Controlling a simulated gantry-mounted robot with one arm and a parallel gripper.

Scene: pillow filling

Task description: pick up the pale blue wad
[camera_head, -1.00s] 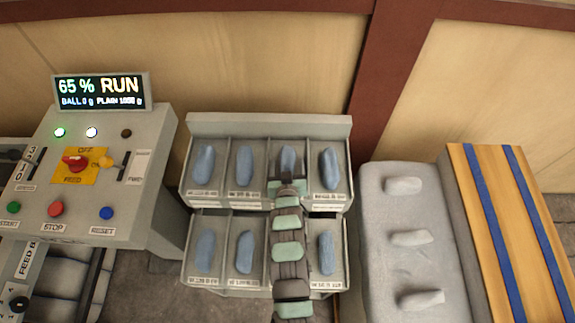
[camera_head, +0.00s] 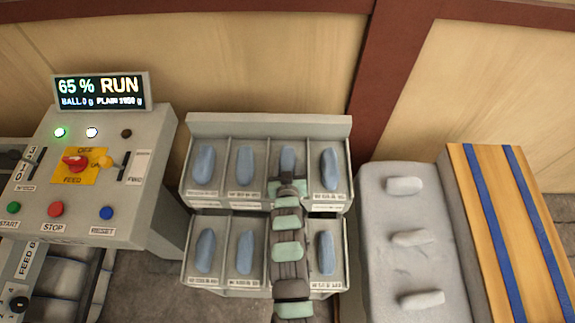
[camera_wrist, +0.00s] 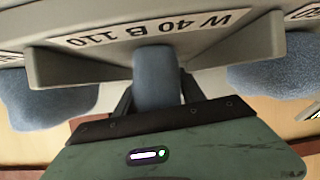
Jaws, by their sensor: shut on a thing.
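The pale blue wad (camera_head: 288,160) is a soft oblong in the third compartment of the upper row in the head view. My gripper (camera_head: 288,182) reaches up to it from the front and covers its lower part. In the wrist view the wad (camera_wrist: 157,78) stands between the two dark fingers of my gripper (camera_wrist: 157,98), under a label reading "W 40 B 110". The gripper is shut on this wad. The wad is still within its compartment, between the divider walls.
Similar blue wads (camera_head: 245,165) (camera_head: 330,170) lie in the neighbouring compartments of the grey rack (camera_head: 270,125). A lower row holds more, partly hidden by my arm. A control console (camera_head: 90,190) stands left. A grey pad (camera_head: 380,260) with white pieces and a striped wooden board (camera_head: 490,200) are right.

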